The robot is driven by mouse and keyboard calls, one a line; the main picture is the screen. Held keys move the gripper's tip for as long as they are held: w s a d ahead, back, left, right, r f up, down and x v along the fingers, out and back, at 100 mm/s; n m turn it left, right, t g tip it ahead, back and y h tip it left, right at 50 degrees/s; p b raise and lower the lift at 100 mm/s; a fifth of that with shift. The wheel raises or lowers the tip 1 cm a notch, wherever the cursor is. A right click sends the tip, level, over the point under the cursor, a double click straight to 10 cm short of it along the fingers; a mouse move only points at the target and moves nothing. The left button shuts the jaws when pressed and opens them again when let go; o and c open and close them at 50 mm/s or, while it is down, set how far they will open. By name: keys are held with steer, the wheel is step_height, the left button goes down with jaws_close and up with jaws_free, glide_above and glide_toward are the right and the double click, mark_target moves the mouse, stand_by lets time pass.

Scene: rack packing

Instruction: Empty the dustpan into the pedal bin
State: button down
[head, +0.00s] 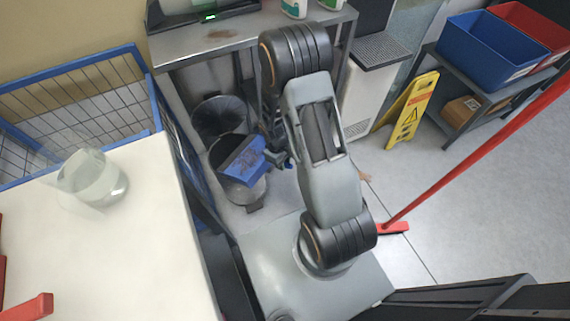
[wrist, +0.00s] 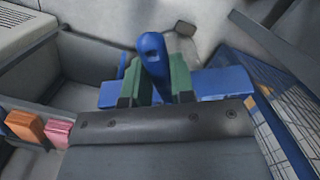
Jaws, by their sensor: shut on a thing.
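The blue dustpan (head: 241,161) is over the mouth of the grey pedal bin (head: 252,190) in the head view. Dark brown dirt (head: 246,160) shows on the pan. The bin's dark round lid (head: 220,118) stands open behind it. My gripper (head: 276,159) is at the right of the pan. In the wrist view my gripper (wrist: 158,82) is shut on the blue dustpan handle (wrist: 152,52), between its green fingers. Part of the blue pan (wrist: 222,83) shows beyond them. The dustpan hides much of the bin's opening, and I cannot tell its exact tilt.
A metal table (head: 255,32) stands behind the bin. A white counter (head: 110,240) with a clear glass container (head: 92,178) and a blue wire cage (head: 75,115) are at left. A yellow floor sign (head: 408,112) and a red-handled tool (head: 470,160) are at right, with open floor between.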

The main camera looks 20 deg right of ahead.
steer(key=shift+w+a+r+g+h+p, duration=0.35)
steer(key=shift+w+a+r+g+p, duration=0.3)
steer(key=shift+w+r, duration=0.4)
steer(key=shift+w+a+r+g+h+p, duration=0.4)
steer(key=shift+w+a+r+g+p, duration=0.15)
steer(key=shift+w+r, duration=0.55)
steer(key=shift+w+a+r+g+h+p, duration=0.35)
steer(key=shift+w+a+r+g+p, duration=0.3)
steer(key=shift+w+r, duration=0.4)
steer(key=shift+s+r+p, duration=0.1)
steer(key=shift+r+p, duration=0.1)
steer(key=shift+p, duration=0.15)
